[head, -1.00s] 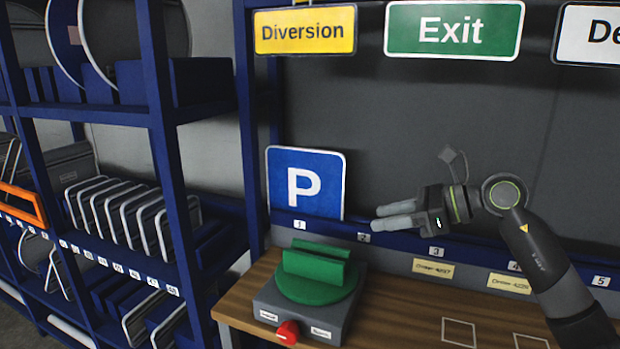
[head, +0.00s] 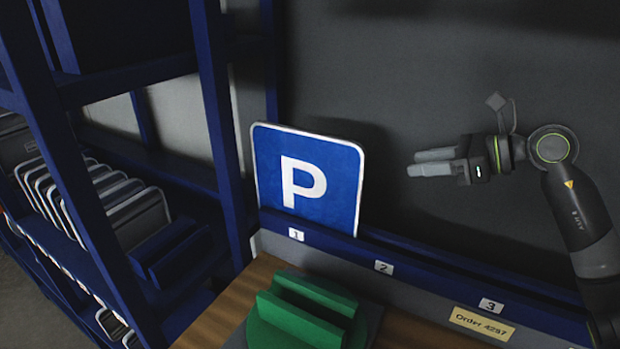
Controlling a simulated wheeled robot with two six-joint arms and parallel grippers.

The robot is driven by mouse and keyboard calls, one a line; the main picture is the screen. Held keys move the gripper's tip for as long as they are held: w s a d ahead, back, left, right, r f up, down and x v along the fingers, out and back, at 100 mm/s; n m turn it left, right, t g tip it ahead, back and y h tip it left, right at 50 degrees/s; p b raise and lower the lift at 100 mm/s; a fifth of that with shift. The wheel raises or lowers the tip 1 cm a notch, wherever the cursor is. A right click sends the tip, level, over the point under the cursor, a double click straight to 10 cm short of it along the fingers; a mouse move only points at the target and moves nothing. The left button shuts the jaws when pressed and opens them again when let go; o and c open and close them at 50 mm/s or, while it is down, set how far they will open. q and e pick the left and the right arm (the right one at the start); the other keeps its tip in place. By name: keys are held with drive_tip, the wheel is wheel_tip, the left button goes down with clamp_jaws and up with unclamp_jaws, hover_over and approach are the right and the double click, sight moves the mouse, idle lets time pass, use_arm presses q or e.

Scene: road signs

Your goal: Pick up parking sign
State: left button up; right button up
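The parking sign (head: 308,182) is a blue square with a white P and a white rim. It stands upright in the blue rail at slot 1, leaning near the dark back panel. My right gripper (head: 433,162) is to the right of the sign, at about its mid height, with its fingers pointing left towards it. A clear gap lies between the fingertips and the sign. The gripper is seen from the side, so the spread of its fingers is hard to judge; nothing shows held in it. My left gripper is not in view.
A green slotted holder (head: 305,315) sits on the wooden bench below the sign. The blue rail (head: 430,262) has numbered slots, and slots 2 and 3 look empty. A blue shelf rack (head: 222,130) with several signs stands at the left. A yellow order label (head: 482,323) is at lower right.

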drive_tip(key=w+a+p, duration=0.1)
drive_tip(key=a+p, duration=0.1)
drive_tip(key=a, duration=0.1)
drive_tip(key=p, duration=0.2)
approach(345, 174)
drive_tip(key=x, duration=0.4)
drive_tip(key=shift+w+a, duration=0.2)
drive_tip(key=shift+w, duration=0.25)
drive_tip(key=p+x, duration=0.1)
drive_tip(key=x, duration=0.1)
drive_tip(key=p+x, duration=0.2)
drive_tip(key=shift+w+a+f, duration=0.15)
drive_tip(key=shift+w+f, duration=0.1)
drive_tip(key=shift+f, duration=0.15)
drive_tip(key=shift+w+a+f, duration=0.15)
drive_tip(key=shift+a+f, duration=0.05)
drive_tip(key=shift+f, duration=0.05)
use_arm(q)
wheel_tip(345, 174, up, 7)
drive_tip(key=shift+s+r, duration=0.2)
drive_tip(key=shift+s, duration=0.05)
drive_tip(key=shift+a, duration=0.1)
use_arm(e)
drive_tip(key=shift+c, duration=0.3)
clamp_jaws()
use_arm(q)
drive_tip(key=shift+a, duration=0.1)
use_arm(e)
drive_tip(key=shift+r, duration=0.15)
